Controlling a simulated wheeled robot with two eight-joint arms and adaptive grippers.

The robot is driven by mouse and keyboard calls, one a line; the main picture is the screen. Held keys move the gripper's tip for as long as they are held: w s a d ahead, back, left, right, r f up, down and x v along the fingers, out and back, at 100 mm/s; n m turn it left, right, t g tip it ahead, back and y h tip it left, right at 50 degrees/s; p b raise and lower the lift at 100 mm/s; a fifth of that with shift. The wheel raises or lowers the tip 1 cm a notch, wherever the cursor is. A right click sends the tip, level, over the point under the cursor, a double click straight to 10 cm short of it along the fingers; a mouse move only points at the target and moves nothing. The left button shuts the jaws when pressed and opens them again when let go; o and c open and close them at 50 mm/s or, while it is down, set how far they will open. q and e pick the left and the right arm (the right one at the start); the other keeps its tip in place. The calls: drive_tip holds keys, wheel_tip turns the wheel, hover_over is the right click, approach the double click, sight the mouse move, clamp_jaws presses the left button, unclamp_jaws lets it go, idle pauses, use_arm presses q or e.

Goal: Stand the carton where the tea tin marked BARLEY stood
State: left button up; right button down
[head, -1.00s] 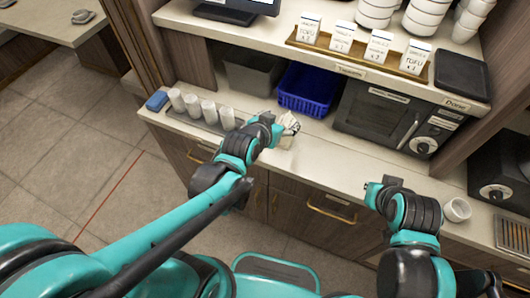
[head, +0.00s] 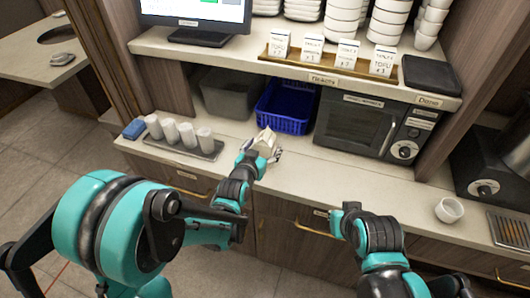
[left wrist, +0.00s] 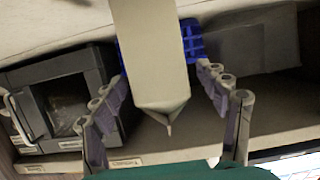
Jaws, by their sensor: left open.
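A pale, plain carton (left wrist: 155,50) with a pinched, peaked end lies between the spread fingers of my left gripper (left wrist: 165,105) in the left wrist view. Gaps show on both sides of it. In the head view my left gripper (head: 265,147) is over the counter in front of the blue basket, and the small whitish carton (head: 264,137) is partly hidden by it. I cannot tell whether the carton rests on the counter. My right gripper (head: 343,217) is near the counter's front edge, its fingers unclear. I can read no tin marked BARLEY.
Several white cylinders (head: 187,134) stand on a dark tray at the left, beside a blue block (head: 134,129). A blue basket (head: 284,107) and a microwave (head: 357,122) are behind. A white cup (head: 449,210) is at the right. Counter between gripper and cup is mostly clear.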

use_arm(q)
drive_tip(key=shift+x, duration=0.95)
drive_tip(key=shift+s+a, duration=0.1)
drive_tip(key=shift+c, duration=0.2)
drive_tip(key=c, duration=1.5)
clamp_jaws()
drive_tip(key=shift+r, duration=0.2)
